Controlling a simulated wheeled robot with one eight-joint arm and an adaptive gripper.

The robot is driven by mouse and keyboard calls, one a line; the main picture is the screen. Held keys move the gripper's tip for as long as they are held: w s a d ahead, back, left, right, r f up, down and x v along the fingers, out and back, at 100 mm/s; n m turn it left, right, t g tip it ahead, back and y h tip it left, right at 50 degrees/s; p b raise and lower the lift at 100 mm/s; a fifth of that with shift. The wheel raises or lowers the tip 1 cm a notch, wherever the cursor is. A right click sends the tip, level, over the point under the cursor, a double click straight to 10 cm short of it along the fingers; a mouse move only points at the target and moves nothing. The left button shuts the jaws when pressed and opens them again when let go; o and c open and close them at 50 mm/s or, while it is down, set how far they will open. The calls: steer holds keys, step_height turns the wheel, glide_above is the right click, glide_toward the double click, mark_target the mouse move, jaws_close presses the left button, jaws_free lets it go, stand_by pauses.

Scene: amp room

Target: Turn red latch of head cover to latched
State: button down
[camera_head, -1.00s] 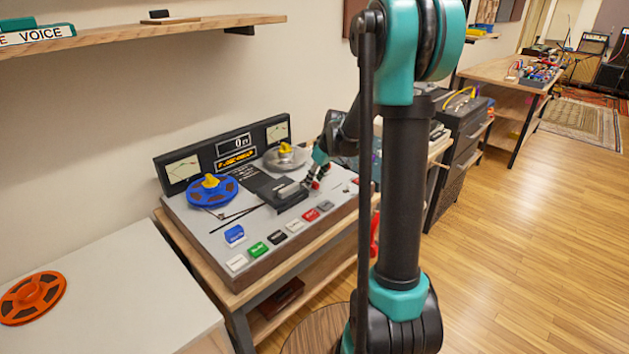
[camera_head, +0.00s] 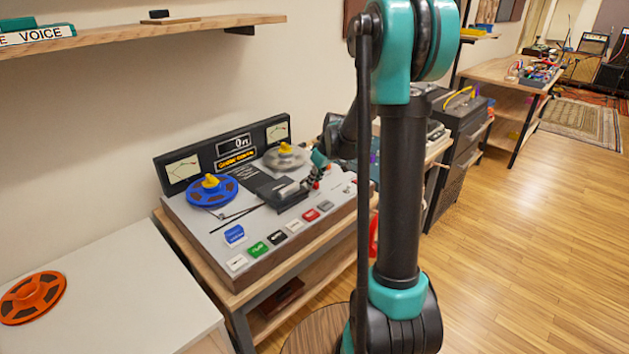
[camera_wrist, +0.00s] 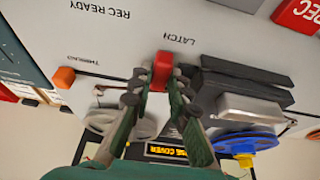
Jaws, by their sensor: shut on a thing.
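The red latch (camera_wrist: 162,70) is at the "LATCH" label on the tape machine's pale panel in the wrist view. My gripper (camera_wrist: 158,87) is shut on it, one dark fingertip on each side. The dark head cover (camera_wrist: 240,72) is beside the latch, with a silver block (camera_wrist: 255,107) near it. In the head view my gripper (camera_head: 316,180) is at the right end of the head cover (camera_head: 286,198), partly behind my arm. The latch's exact angle is hard to tell.
A blue reel (camera_head: 212,192) and a grey reel (camera_head: 285,157) are on the machine. A row of coloured buttons (camera_head: 257,249) runs along its front. The orange knob (camera_wrist: 65,77) is near the gripper. An orange reel (camera_head: 33,297) lies on the white table to the left.

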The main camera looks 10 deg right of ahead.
steer(key=m, duration=0.2)
steer(key=m+h, duration=0.1)
steer(key=m, duration=0.1)
steer(key=shift+s+a+m+t+h, duration=0.15)
steer(key=shift+a+m+t+h, duration=0.15)
steer(key=shift+a+t, duration=0.1)
steer(key=m+h, duration=0.1)
steer(key=m, duration=0.3)
steer(key=shift+a+m+h, duration=0.3)
steer(key=shift+a+h, duration=0.05)
steer(key=shift+h, duration=0.05)
steer(key=m, duration=0.1)
steer(key=m+h, duration=0.1)
steer(key=m, duration=0.2)
steer(key=shift+a+m+g+h, duration=0.3)
steer(key=shift+g, duration=0.1)
steer(key=shift+w+a+m+g+h, duration=0.1)
steer(key=shift+w+m+g+h, duration=0.15)
steer(key=shift+m, duration=0.8)
steer(key=shift+w+a+m+g+h, duration=0.1)
steer(key=shift+m+g+h, duration=0.2)
steer(key=shift+m, duration=0.75)
steer(key=c, duration=1.4)
jaws_free()
steer(key=shift+c, duration=0.2)
